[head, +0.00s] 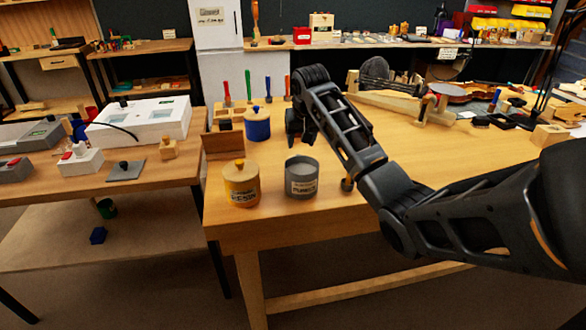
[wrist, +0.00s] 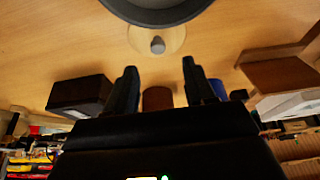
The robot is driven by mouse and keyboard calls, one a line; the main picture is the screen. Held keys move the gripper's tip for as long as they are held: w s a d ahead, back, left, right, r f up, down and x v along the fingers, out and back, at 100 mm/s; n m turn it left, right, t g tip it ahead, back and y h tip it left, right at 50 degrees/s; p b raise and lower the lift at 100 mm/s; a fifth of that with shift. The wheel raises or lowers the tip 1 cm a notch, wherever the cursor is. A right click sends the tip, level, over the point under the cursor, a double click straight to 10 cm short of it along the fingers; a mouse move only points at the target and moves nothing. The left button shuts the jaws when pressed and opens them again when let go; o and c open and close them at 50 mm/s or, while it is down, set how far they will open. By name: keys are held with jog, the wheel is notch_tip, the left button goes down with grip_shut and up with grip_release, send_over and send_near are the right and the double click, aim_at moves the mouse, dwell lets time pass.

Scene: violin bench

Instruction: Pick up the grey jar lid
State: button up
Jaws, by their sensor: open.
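In the wrist view a pale round lid with a grey knob (wrist: 157,45) lies on the wooden bench, partly covered by a dark grey rounded rim at the top edge. In the head view the grey jar (head: 302,180), labelled and apparently without a lid, stands near the bench's front edge. A small grey knob (head: 347,184) shows to its right, partly hidden by my arm; I cannot tell whether it is the same lid. My gripper (head: 297,140) points down behind the grey jar. Its two fingers (wrist: 160,82) are apart, with nothing held between them.
A yellow jar (head: 241,185) stands left of the grey jar. A blue jar (head: 257,126) and a brown wooden block (head: 223,143) are behind it. A tool rack with upright handles (head: 248,86) is farther back. Bare bench top (head: 430,150) lies to the right.

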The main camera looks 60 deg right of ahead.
jog(key=shift+x, duration=3.9)
jog(key=shift+s, duration=0.1)
jog(key=shift+c, duration=0.5)
grip_shut()
